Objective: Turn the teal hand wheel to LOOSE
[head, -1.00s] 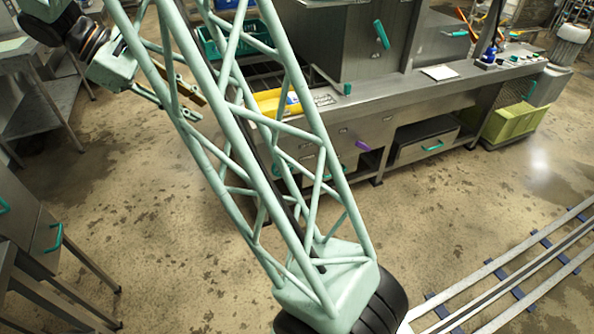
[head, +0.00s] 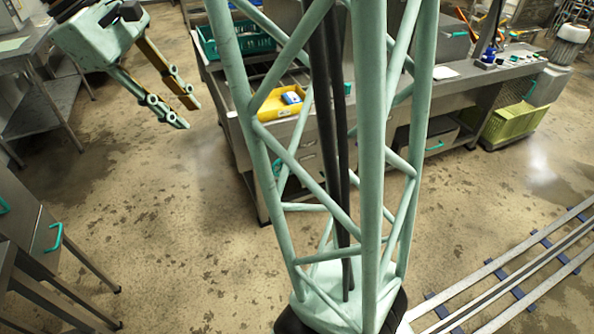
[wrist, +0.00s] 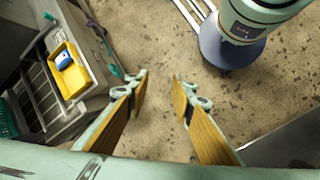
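My gripper (head: 190,114) is at the upper left of the head view, over open floor. Its two fingers, with tan inner pads, point down and to the right. In the wrist view my gripper (wrist: 160,82) has a clear gap between its fingertips, with only floor behind it. It is open and empty.
A steel workbench (head: 460,85) carries a yellow tray (head: 262,104) with a blue and white item (head: 292,97). A teal basket (head: 250,44) stands behind. A lime crate (head: 515,121) and floor rails (head: 500,285) are right. A steel cabinet (head: 30,225) stands left. Floor between is clear.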

